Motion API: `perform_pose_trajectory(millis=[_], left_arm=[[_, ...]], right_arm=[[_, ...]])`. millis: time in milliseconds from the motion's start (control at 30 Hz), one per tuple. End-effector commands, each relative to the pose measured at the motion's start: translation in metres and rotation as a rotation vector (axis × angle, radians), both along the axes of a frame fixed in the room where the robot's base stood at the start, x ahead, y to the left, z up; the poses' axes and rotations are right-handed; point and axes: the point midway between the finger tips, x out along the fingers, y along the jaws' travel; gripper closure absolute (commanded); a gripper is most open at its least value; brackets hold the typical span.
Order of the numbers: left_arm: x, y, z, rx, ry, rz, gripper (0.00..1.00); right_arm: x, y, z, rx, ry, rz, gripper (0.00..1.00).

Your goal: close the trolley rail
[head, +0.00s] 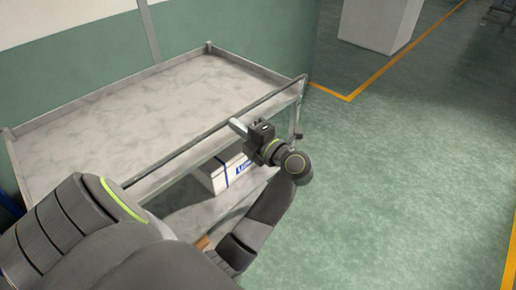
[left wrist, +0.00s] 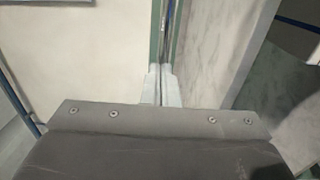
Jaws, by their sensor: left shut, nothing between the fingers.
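The trolley (head: 120,112) has a grey, marbled top deck and stands against the green and white wall. Its rail (head: 276,95) is a thin bar along the front side of the top deck, from the right corner post toward the lower left. My arm hides its near end. I cannot tell whether it is latched. My left gripper (head: 238,127) is at the front side of the trolley, close to the rail, with its fingers shut and empty. In the left wrist view its two pale fingers (left wrist: 161,86) lie together. Contact with the rail cannot be made out. My right gripper is not in view.
A white box (head: 224,175) with blue markings sits on the trolley's lower shelf, partly behind my left arm. The top deck is empty. Green floor (head: 410,170) to the right is clear, with yellow lines. A pale block (head: 380,22) stands at the back.

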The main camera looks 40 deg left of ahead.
Motion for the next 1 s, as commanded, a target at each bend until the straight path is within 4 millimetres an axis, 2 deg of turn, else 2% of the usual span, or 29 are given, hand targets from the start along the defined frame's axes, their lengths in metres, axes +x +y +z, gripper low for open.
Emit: perform_pose_trajectory(millis=[33, 300, 1000], left_arm=[[0.000, 0.004, 0.006, 0.003, 0.002, 0.001, 1.00], [0.001, 0.016, 0.008, 0.003, 0.000, 0.001, 1.00], [0.002, 0.019, 0.009, 0.006, -0.002, -0.001, 1.00]], right_arm=[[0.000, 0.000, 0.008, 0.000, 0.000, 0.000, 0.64], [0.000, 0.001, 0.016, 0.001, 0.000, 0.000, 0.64], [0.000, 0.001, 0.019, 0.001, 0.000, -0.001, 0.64]])
